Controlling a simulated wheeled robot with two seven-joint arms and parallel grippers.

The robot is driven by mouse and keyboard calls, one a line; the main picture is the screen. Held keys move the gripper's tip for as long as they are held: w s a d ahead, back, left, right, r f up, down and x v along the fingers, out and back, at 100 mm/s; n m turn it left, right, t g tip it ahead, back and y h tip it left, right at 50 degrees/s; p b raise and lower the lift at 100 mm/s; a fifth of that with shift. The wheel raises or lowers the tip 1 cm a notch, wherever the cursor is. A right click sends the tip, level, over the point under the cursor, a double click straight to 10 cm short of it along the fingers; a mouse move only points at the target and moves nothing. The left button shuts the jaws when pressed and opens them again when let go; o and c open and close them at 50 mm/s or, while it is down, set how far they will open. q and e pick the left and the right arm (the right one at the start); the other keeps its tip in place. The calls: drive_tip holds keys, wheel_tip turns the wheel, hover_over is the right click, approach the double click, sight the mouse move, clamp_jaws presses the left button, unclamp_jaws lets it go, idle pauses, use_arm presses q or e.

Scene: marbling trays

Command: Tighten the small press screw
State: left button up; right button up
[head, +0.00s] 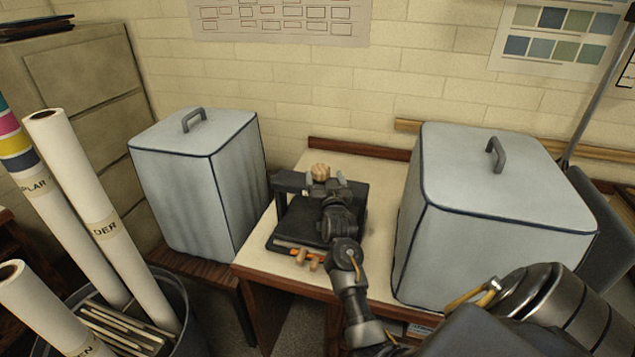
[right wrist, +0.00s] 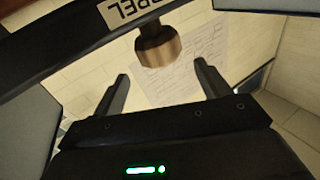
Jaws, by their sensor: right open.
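The small press (head: 292,181) is black and stands on the pale-topped table. Its screw has a round wooden knob (head: 320,170) above the crossbar. In the right wrist view the knob (right wrist: 158,50) sits on a short brown shaft at a black bar with an upside-down label (right wrist: 133,8). My right gripper (head: 325,179) is at the knob in the head view. In the right wrist view its two fingers (right wrist: 162,84) are spread wide, with the knob ahead of the gap between them and no visible contact. My left gripper is not in view.
Pale blue fabric-covered boxes stand left (head: 190,185) and right (head: 490,215) of the press. Orange-handled tools (head: 300,252) lie at the press's front edge. A bin (head: 185,310) with paper rolls (head: 90,200) is at the left. Bare tabletop (head: 375,170) shows behind the press.

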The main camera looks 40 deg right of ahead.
sight(319, 166)
drive_tip(key=shift+s+d+f+n+t+y+b, duration=0.2)
drive_tip(key=shift+s+n+t+y, duration=0.1)
drive_tip(key=shift+n+y, duration=0.15)
drive_tip(key=shift+s+d+f+n+t+y+b, duration=0.15)
drive_tip(key=shift+s+n+t+y+b, duration=0.15)
drive_tip(key=shift+y, duration=0.25)
drive_tip(key=shift+s+r+n+y, duration=0.1)
drive_tip(key=shift+s+n+y, duration=0.35)
drive_tip(key=shift+n, duration=0.2)
drive_tip(key=shift+s+a+n+y+b, duration=0.2)
drive_tip(key=shift+s+n+y+b, duration=0.15)
drive_tip(key=shift+s+n+y, duration=0.45)
drive_tip(key=p+x, duration=0.2)
drive_tip(key=x, duration=0.8)
drive_tip(key=shift+w+a, duration=0.1)
drive_tip(key=shift+w, duration=0.6)
drive_tip(key=shift+c, duration=0.4)
drive_tip(key=c, duration=0.9)
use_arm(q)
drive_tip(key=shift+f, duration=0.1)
use_arm(e)
drive_tip(key=shift+m+h, duration=0.45)
drive_tip(key=shift+m, duration=0.05)
